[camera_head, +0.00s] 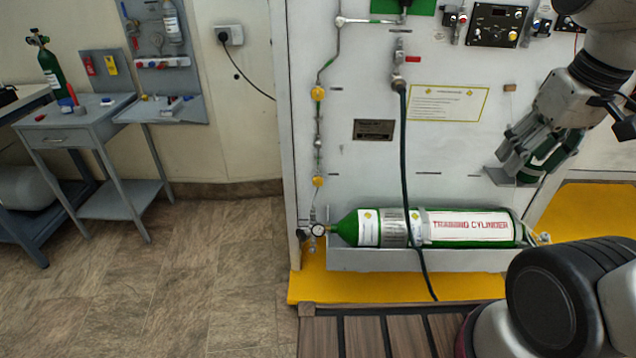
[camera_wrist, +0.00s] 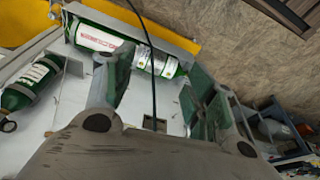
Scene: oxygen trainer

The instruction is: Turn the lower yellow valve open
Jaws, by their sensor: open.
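The lower yellow valve (camera_head: 318,182) is a small yellow knob on the thin vertical pipe at the panel's left side, just above the gauge. The upper yellow valve (camera_head: 318,93) sits higher on the same pipe. I cannot pick out either valve in the wrist view, nor tell the lower valve's turn position. My gripper (camera_head: 515,155) is at the right of the panel in the head view, well apart from the lower valve. Its fingers stand wide apart in the wrist view (camera_wrist: 155,85), with nothing seen held between them.
The green training cylinder (camera_head: 470,228) lies in a tray below the valves, with a pressure gauge (camera_head: 318,230) at its left end. A dark hose (camera_head: 404,160) hangs down the panel. A smaller green cylinder (camera_wrist: 28,88) is near my gripper. A grey side table (camera_head: 80,125) stands left; floor between is clear.

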